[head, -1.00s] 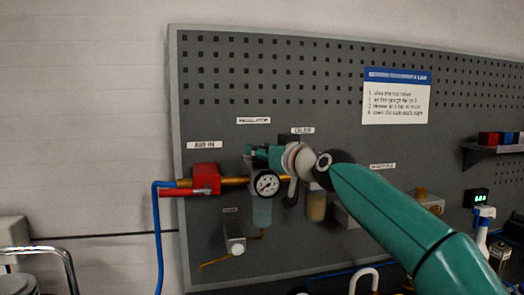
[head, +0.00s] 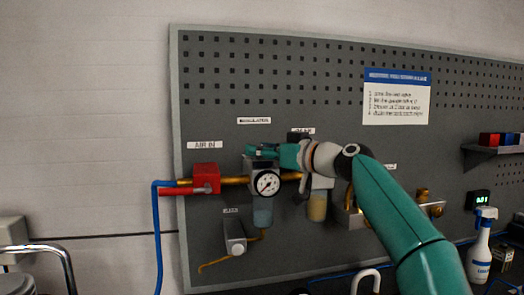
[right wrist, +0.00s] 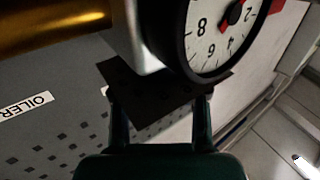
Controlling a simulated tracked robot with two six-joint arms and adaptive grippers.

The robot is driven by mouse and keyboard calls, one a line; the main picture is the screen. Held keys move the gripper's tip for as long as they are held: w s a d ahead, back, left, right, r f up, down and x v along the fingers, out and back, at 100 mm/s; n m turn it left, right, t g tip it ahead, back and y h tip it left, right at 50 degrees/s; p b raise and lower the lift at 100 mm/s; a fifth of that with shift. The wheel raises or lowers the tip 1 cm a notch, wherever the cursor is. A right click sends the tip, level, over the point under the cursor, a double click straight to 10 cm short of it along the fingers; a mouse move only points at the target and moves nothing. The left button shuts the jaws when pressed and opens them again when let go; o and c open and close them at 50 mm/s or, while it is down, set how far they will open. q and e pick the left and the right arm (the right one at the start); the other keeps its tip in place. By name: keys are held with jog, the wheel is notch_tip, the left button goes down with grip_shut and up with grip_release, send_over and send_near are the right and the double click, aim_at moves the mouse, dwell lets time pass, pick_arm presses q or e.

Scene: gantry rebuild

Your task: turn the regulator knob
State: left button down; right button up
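The regulator (head: 264,212) hangs on the pegboard, with a round white gauge (head: 268,183) on its front and a clear bowl below. My right gripper (head: 260,152) is at the top of the regulator, coming in from the right, and covers the knob there. In the right wrist view the two fingers (right wrist: 160,100) stand well apart. A dark, angular shape, probably the regulator knob (right wrist: 155,90), lies at and between the fingertips. Contact is unclear. The gauge (right wrist: 220,30) fills the upper right there. My left gripper is not in view.
The red air-in valve (head: 206,178) and blue hose (head: 157,235) are left of the regulator. The oiler (head: 317,205) is close on its right, under my right wrist. A small lever valve (head: 235,235) sits below. A spray bottle (head: 481,245) stands at the right.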

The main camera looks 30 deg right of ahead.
jog(key=o, duration=0.3)
jog(key=shift+o, duration=0.2)
jog(key=shift+s, duration=0.1)
jog(key=v, duration=1.1)
jog(key=shift+s+d, duration=0.15)
jog(key=shift+s, duration=0.2)
